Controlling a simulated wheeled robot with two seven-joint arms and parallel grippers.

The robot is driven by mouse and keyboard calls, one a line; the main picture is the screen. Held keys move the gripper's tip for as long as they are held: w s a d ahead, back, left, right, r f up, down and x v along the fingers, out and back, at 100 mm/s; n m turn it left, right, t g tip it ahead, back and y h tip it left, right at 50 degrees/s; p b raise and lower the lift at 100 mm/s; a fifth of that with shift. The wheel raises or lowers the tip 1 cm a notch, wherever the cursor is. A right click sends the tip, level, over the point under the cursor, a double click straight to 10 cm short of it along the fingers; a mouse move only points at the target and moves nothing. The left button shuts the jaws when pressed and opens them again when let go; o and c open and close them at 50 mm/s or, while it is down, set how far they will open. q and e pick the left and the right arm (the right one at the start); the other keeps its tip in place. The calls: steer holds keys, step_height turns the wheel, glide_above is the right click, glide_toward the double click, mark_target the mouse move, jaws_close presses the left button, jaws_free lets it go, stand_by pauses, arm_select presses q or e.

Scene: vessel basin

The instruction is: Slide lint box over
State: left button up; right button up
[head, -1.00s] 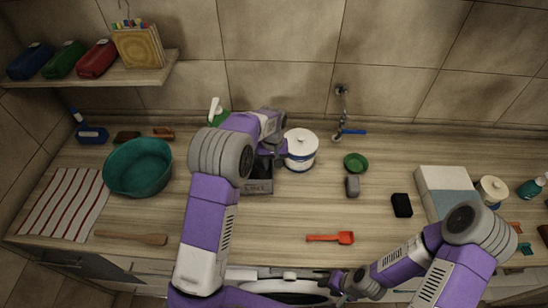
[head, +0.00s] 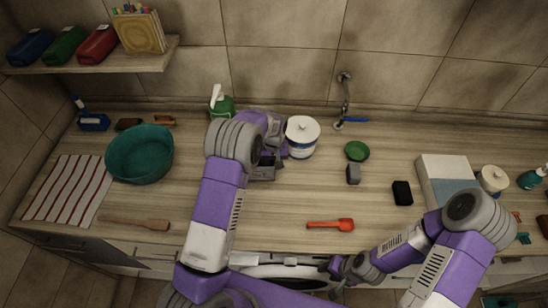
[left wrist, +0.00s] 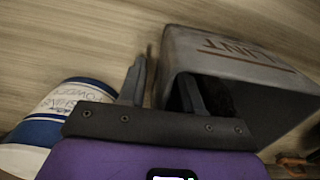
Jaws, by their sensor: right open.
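The grey lint box (head: 262,173) stands on the counter in the head view, partly covered by my left arm. In the left wrist view the box (left wrist: 225,48), lettered LINT, has its open mouth towards the camera with a dark inside. My left gripper (left wrist: 163,88) is open at its rim. One finger is outside the near wall and the other inside the mouth, with the wall between them. Contact cannot be told. My right gripper (head: 333,267) is open and empty at the counter's front edge.
A white lidded tub (head: 302,140) with a blue band stands close right of the box. A teal basin (head: 140,158) is at left. A small grey block (head: 353,174), green dish (head: 357,151) and red scoop (head: 330,225) lie to the right. Counter in front of the box is mostly clear.

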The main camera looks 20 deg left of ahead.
arm_select(q)
steer(key=shift+f, duration=0.15)
steer(key=shift+c, duration=0.3)
jaws_close()
steer(key=shift+s, duration=0.1)
arm_select(e)
steer(key=shift+s, duration=0.1)
